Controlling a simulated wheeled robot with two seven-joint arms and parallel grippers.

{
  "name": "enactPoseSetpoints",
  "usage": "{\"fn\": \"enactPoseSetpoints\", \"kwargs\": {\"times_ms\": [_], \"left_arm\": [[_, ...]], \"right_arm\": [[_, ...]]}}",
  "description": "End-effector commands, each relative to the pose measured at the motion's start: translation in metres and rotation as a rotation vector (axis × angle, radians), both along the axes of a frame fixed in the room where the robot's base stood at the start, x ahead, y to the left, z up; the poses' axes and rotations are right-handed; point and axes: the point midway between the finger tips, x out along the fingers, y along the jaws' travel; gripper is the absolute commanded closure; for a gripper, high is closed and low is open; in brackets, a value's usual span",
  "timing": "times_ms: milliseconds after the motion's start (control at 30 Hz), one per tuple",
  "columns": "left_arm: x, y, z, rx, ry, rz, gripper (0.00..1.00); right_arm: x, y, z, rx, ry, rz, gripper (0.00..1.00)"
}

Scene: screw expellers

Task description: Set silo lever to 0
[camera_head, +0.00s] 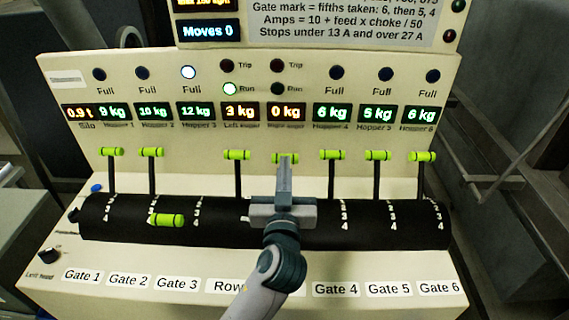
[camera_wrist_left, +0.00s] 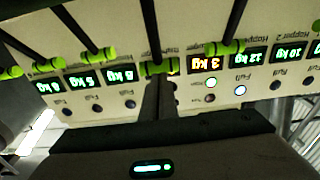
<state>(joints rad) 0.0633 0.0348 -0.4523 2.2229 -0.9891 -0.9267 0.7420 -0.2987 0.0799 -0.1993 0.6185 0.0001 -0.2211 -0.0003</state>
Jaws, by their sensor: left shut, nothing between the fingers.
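My right gripper is not in view.
Other raised levers stand close by, at the left (camera_head: 237,155) and right (camera_head: 331,155). One lever handle (camera_head: 168,220) is swung down on the black drum (camera_head: 400,225), above the Gate 3 label. The silo display (camera_head: 78,112) reads 0.9 t. A dark knob (camera_head: 49,255) sits lower left.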

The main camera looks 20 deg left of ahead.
Motion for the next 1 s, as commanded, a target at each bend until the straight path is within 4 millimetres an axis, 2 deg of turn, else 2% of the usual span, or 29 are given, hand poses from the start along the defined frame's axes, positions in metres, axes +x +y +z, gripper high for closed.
{"fn": "enactPoseSetpoints", "kwargs": {"times_ms": [33, 300, 633, 1000], "left_arm": [[0.004, 0.002, 0.006, -0.008, 0.022, 0.002, 1.00], [0.028, 0.008, 0.001, -0.045, 0.145, 0.002, 1.00], [0.051, 0.014, -0.012, -0.051, 0.175, 0.001, 1.00], [0.056, 0.016, -0.015, -0.050, 0.175, 0.001, 1.00]], "right_arm": [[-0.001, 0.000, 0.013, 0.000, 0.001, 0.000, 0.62], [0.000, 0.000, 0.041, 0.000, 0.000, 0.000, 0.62], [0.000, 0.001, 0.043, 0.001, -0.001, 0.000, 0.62], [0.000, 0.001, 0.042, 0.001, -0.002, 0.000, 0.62]]}}
